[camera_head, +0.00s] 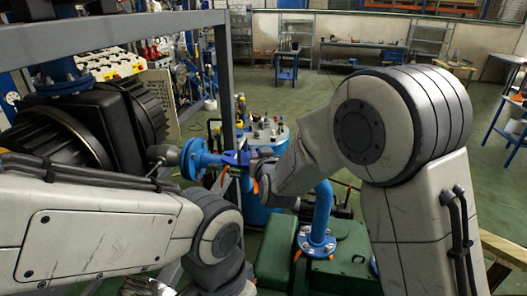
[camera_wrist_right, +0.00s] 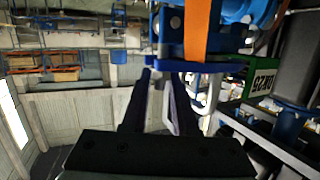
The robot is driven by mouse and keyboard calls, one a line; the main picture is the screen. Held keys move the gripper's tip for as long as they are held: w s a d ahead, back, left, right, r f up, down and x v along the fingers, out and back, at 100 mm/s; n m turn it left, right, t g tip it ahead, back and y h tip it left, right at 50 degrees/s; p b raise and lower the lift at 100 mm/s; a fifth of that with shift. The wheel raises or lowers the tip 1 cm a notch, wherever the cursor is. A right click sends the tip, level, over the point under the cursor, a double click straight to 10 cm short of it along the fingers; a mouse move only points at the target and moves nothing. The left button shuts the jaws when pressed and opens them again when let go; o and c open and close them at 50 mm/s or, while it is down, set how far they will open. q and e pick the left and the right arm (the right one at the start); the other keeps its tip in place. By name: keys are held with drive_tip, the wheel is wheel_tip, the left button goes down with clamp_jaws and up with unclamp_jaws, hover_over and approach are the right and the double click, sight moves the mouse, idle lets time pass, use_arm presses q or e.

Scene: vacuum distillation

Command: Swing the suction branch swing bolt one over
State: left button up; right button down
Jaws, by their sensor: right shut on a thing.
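The blue suction branch (camera_head: 198,160) runs level in the middle of the head view, with a blue flange (camera_head: 236,158) at its right end. My right gripper (camera_head: 256,163) is at this flange, mostly hidden by its own wrist. In the right wrist view, my right gripper's two dark fingers (camera_wrist_right: 160,75) reach up to a blue plate (camera_wrist_right: 200,66) with an orange strip (camera_wrist_right: 202,28) across it. The gripper is shut on a small part at the plate, which looks like the swing bolt; its tips hide most of it.
A blue elbow pipe (camera_head: 322,210) rises from a green base (camera_head: 345,255) right of the branch. A grey frame post (camera_head: 225,85) stands just behind the branch. A large black ribbed body (camera_head: 100,125) fills the left. The floor (camera_head: 310,100) behind is mostly clear.

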drive_tip(key=shift+a+n, duration=0.25)
drive_tip(key=shift+n, duration=0.05)
drive_tip(key=c, duration=0.9)
unclamp_jaws()
drive_tip(key=shift+c, duration=0.2)
drive_tip(key=b+v, duration=0.3)
drive_tip(key=v, duration=0.7)
drive_tip(key=shift+s, duration=0.25)
